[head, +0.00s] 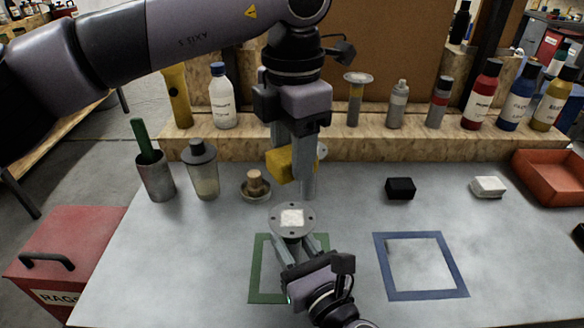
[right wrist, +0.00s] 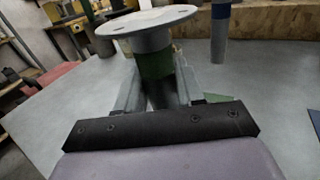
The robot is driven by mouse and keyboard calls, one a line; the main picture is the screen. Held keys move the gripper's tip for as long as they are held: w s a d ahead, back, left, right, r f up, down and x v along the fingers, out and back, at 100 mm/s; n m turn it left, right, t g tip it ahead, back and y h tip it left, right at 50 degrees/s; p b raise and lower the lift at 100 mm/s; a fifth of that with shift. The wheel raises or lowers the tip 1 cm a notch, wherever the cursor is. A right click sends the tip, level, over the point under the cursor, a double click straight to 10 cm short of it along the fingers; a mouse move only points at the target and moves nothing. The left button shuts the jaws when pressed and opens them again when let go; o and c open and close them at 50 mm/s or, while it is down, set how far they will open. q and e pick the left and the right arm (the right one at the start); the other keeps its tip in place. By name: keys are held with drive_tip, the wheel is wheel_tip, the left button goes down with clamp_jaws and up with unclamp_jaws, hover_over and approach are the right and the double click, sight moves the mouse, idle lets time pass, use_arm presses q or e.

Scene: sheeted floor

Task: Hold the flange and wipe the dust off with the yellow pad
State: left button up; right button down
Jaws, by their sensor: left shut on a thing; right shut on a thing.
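The flange (head: 277,219) is a grey disc with bolt holes and a pale dusty patch on its top face. My right gripper (head: 289,256) is shut on it from below, above the green frame. In the right wrist view, the disc (right wrist: 130,25) sits above a grey and green neck between the fingers (right wrist: 157,88). The yellow pad (head: 284,165) is a block in my left gripper (head: 305,180), which is shut on it. The pad is above and behind the flange, apart from it in the picture. The gripper partly hides the pad.
The green frame (head: 259,280) and blue frame (head: 384,270) lie on the grey table. A black block (head: 400,188) and a white block (head: 488,187) lie to the right, near an orange tray (head: 549,180). Cups (head: 157,180) stand at left; bottles (head: 222,105) line the back shelf.

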sight(292, 208)
use_arm(q)
drive_tip(key=shift+f, duration=3.85)
drive_tip(key=shift+s+f, duration=0.15)
drive_tip(key=shift+s, duration=1.75)
drive_tip(key=shift+c, duration=0.5)
drive_tip(key=shift+w, duration=2)
drive_tip(key=shift+s+r, duration=0.1)
drive_tip(key=shift+r, duration=4)
use_arm(e)
drive_tip(key=c, duration=0.6)
unclamp_jaws()
